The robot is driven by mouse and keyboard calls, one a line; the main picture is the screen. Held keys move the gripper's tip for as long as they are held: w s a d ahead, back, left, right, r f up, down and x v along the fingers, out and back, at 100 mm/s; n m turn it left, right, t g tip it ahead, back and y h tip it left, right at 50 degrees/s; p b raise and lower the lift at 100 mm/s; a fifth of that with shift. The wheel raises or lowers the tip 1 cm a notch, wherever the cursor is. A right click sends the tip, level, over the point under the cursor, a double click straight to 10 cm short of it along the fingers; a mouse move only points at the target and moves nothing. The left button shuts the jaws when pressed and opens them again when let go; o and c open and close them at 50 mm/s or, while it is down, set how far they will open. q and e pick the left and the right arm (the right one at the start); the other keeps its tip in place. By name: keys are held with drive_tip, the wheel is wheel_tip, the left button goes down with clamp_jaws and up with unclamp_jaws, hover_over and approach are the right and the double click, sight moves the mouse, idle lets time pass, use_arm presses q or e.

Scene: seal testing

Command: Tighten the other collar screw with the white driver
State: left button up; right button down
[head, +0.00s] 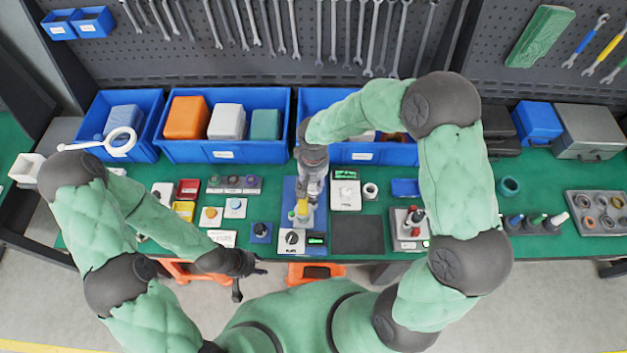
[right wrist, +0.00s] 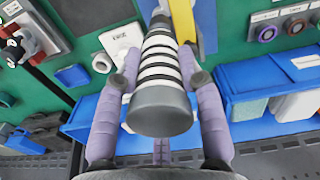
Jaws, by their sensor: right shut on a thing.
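The driver's shaft points away towards the fixture. The collar and its screws are hidden behind the driver and gripper, so I cannot tell whether the tip touches a screw. My left gripper (head: 250,281) is empty, fingers spread, in front of the bench's near edge.
Blue bins (head: 225,151) line the back. Small parts trays crowd the left side.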

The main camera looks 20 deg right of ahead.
drive_tip(key=shift+f+b, duration=0.8)
drive_tip(key=shift+f, duration=0.05)
idle(0.8)
drive_tip(key=shift+f+b, duration=0.45)
drive_tip(key=shift+b, duration=0.9)
idle(3.8)
drive_tip(key=shift+r, duration=0.1)
